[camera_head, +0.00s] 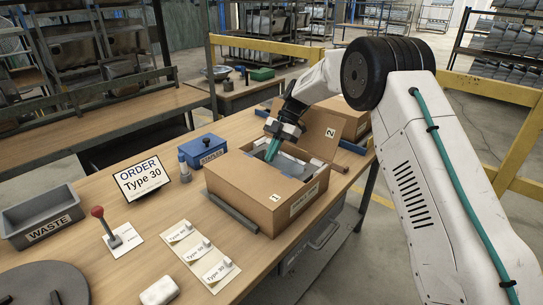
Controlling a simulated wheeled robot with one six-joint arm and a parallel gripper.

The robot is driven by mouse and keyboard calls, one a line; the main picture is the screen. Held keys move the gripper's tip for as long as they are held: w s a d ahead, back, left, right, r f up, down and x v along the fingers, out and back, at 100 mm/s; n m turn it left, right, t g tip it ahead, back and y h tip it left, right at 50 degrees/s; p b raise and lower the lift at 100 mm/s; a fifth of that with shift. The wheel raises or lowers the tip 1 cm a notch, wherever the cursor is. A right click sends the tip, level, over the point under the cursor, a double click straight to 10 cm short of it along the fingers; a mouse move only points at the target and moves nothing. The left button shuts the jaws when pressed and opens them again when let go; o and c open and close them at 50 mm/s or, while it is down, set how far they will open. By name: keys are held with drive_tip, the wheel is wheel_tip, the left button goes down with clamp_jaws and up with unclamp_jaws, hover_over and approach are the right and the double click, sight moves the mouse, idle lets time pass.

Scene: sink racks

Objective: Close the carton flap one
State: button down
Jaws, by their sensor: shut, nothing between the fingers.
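The brown carton (308,203) stands on the wooden bench with its top open. A panel marked 2 (322,138) stands raised at the far side. Grey and white contents (262,155) show inside. My gripper (272,152) reaches down over the opening, its teal fingers shut and empty. It is apart from the panel marked 1. I cannot tell whether the fingertips touch the contents.
A dark grey bar (233,213) lies along the carton's near left side. A blue box (203,149) and an order sign (142,179) stand to the left. Type 30 cards (200,252) lie in front. A waste bin (42,216) and red-knobbed lever (105,226) are farther left.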

drive_tip(key=w+d+r+m, duration=0.1)
drive_tip(key=w+d+r, duration=0.2)
drive_tip(key=r, duration=0.2)
drive_tip(key=w+d+r, duration=0.2)
drive_tip(key=r, duration=0.4)
wheel_tip(320, 180, down, 5)
drive_tip(key=s+d+m, duration=0.1)
drive_tip(key=s+m, duration=0.1)
drive_tip(key=m, duration=0.4)
drive_tip(key=s+d+r+m+t+h, duration=0.2)
drive_tip(key=s+m, duration=0.4)
drive_tip(key=s, duration=1)
drive_tip(key=s+d+r+m+t+h, duration=0.2)
drive_tip(key=s+d+r+m, duration=0.2)
drive_tip(key=s, duration=1.3)
drive_tip(key=s+d+r+m+t+h, duration=0.1)
drive_tip(key=s+d+m, duration=0.6)
drive_tip(key=s, duration=0.9)
drive_tip(key=shift+s+d+r+m+t+h, duration=0.25)
drive_tip(key=shift+s+r+m+t+h, duration=0.15)
drive_tip(key=shift+r+m+t, duration=0.75)
drive_tip(key=shift+r+g, duration=0.2)
drive_tip(key=shift+g, duration=0.15)
